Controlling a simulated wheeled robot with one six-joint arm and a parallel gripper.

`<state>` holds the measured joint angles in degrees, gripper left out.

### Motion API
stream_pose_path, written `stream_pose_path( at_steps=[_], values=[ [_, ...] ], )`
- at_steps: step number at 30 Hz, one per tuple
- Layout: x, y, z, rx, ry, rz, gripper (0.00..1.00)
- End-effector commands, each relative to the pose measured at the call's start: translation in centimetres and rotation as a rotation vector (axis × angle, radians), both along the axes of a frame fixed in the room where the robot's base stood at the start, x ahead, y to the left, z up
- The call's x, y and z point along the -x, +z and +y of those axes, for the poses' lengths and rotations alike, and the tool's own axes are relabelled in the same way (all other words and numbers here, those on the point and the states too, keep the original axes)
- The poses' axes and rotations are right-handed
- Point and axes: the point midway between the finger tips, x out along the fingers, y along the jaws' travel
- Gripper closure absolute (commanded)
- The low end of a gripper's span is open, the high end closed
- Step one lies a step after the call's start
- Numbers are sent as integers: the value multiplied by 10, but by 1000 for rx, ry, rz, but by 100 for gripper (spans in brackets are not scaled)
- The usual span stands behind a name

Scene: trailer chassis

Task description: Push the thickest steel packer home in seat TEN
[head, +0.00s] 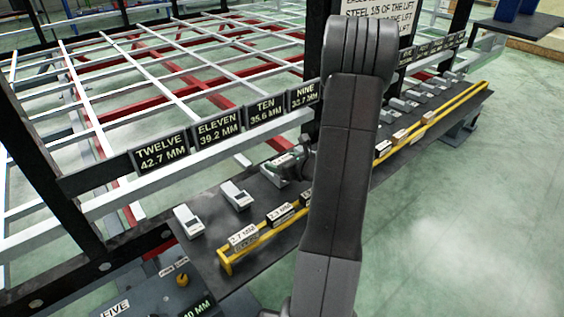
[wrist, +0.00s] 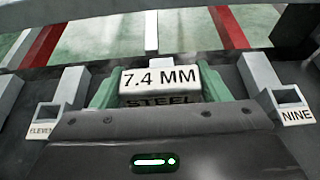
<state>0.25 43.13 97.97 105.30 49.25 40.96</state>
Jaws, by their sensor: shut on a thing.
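A steel packer (wrist: 160,79) marked 7.4 MM STEEL sits between the two green fingers of my gripper (wrist: 160,88) in the wrist view. The gripper is shut on it. In the head view my gripper (head: 283,168) is low over the dark shelf, below the TEN sign (head: 265,111), partly hidden by my arm. The packer is between the grey seats ELEVEN (wrist: 62,98) and NINE (wrist: 272,88). Seat TEN itself is hidden behind the packer and gripper, so I cannot tell how deep the packer sits.
Other packers, one of them (head: 243,238) at the near end, stand along the yellow rail (head: 262,240) at the shelf's front edge. Grey seats (head: 188,221) line the dark shelf (head: 215,252). A chassis beam (head: 115,199) runs behind. Open green floor (head: 460,200) lies to the right.

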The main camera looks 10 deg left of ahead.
Motion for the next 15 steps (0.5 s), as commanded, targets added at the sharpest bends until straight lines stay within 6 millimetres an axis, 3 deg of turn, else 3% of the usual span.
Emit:
stream_pose_path(
  at_steps=[15],
  values=[
    [0, -14, 0, -1, 0, -1, 64]
  ],
)
